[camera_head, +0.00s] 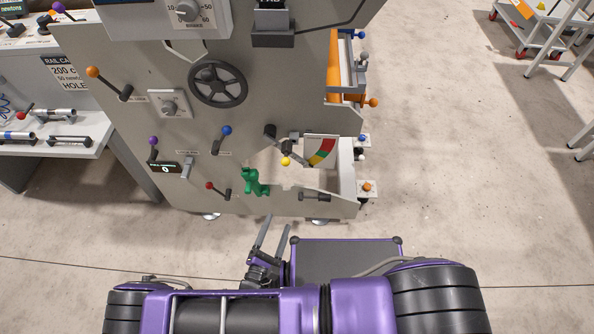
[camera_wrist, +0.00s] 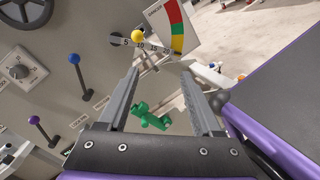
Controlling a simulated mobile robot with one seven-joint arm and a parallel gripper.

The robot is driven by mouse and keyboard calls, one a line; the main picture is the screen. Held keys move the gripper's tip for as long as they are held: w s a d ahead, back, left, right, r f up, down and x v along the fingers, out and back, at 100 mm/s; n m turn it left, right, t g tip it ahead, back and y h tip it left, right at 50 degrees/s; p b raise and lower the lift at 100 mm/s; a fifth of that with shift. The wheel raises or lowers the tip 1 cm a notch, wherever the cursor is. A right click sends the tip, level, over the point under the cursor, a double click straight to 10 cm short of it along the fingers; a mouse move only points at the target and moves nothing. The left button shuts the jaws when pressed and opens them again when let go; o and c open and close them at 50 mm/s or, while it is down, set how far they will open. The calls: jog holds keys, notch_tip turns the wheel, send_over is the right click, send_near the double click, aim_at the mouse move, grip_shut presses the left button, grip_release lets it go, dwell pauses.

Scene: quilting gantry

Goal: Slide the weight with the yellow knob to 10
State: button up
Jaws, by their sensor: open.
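The yellow knob (camera_head: 286,161) of the weight sits on a short arm on the grey panel, left of a red, yellow and green scale (camera_head: 321,152). In the wrist view the yellow knob (camera_wrist: 138,35) shows beyond my finger tips, over a row of numbers (camera_wrist: 153,50) that seems to run from 5 to 20. It appears near the 5 and 10, but the slanted view hides its exact mark. My gripper (camera_head: 276,221) is open and empty in front of the panel, below and apart from the knob. Its fingers also show in the wrist view (camera_wrist: 160,75).
A green clamp-like piece (camera_head: 255,183) sticks out near my fingers, also between them in the wrist view (camera_wrist: 151,116). A blue-knobbed lever (camera_head: 222,137), a red-knobbed lever (camera_head: 218,190) and a dark handwheel (camera_head: 218,84) are on the panel.

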jog(key=b+v, duration=0.1)
jog(key=v, duration=1.6)
jog(key=shift+s, duration=0.25)
jog(key=shift+r, duration=0.1)
